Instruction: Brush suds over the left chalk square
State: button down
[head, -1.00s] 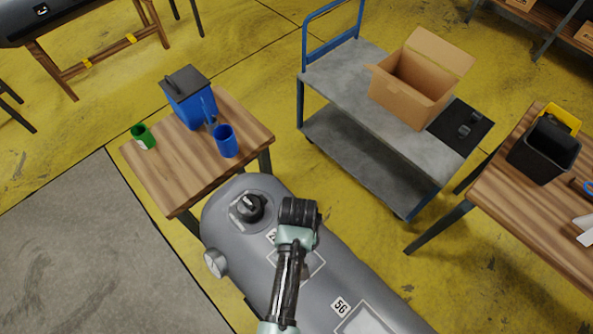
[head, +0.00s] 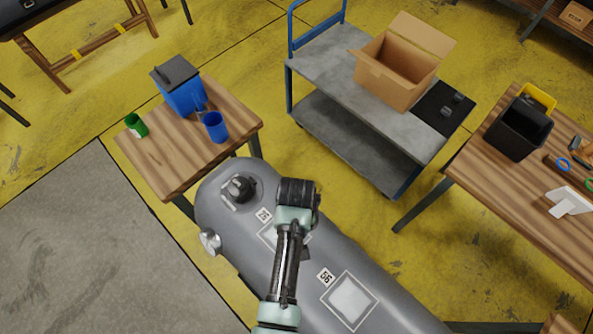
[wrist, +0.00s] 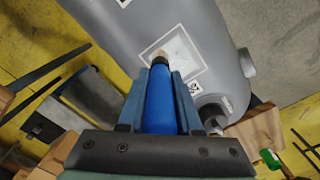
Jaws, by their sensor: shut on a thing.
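The left chalk square (head: 268,235) is outlined on the grey boat tube (head: 340,255), partly hidden by my arm in the head view. It shows whole-edged in part in the wrist view (wrist: 190,62), with a pale patch inside. My gripper (wrist: 160,78) is shut on a brush with a blue handle (wrist: 160,105). The brush's pale bristle tip (wrist: 160,56) is over or on the square; I cannot tell if it touches. The right chalk square (head: 350,300) lies further along the tube with a whitish middle. My fingertips are hidden in the head view.
A cart (head: 330,75) carries an open cardboard box (head: 395,80).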

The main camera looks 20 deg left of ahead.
jog(key=shift+r+p, duration=1.1)
jog(key=shift+r, duration=0.45)
jog(key=shift+s, duration=0.1)
